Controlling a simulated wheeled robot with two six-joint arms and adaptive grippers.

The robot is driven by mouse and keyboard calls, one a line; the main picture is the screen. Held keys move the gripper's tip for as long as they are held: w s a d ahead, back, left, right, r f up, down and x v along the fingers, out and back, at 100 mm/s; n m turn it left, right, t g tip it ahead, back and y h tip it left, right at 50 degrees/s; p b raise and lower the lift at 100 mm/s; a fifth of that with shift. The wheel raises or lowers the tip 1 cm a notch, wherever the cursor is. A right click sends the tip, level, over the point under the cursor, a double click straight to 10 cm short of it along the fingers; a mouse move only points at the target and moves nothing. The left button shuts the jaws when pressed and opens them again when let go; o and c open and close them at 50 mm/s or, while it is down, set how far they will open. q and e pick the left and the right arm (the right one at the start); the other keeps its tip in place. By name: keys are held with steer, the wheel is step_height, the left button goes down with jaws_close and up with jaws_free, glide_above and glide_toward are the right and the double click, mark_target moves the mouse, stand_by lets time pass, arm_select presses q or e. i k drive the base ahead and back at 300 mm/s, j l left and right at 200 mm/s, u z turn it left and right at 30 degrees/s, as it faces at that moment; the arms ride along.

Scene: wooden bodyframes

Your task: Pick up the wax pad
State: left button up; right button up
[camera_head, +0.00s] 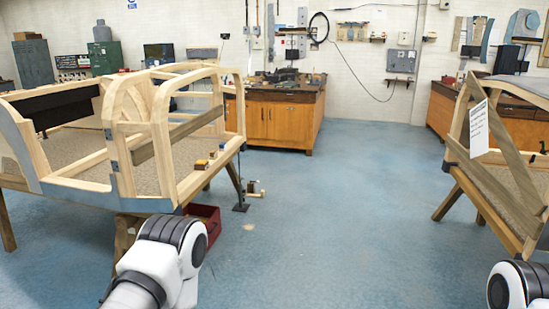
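I cannot pick out a wax pad for certain. Two small blocks sit on the near sill of the left wooden bodyframe (75,192): a yellow-brown block (201,165) and a darker block (213,155) just behind it. They are too small to tell what they are. A link of my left arm shows at the bottom, left of centre, and a link of my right arm at the bottom right corner. Neither gripper shows.
A red bin (207,217) lies under the left bodyframe. A thin stand (240,205) and a small wooden item (254,189) are on the floor nearby. Another bodyframe (500,165) stands at right. A wooden workbench (285,118) is at the back. The middle blue floor (345,220) is clear.

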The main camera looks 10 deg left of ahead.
mark_target(214, 154)
steer(key=i+l, duration=0.1)
steer(key=i, duration=2.65)
steer(key=j+u, duration=0.05)
steer(key=j, duration=0.05)
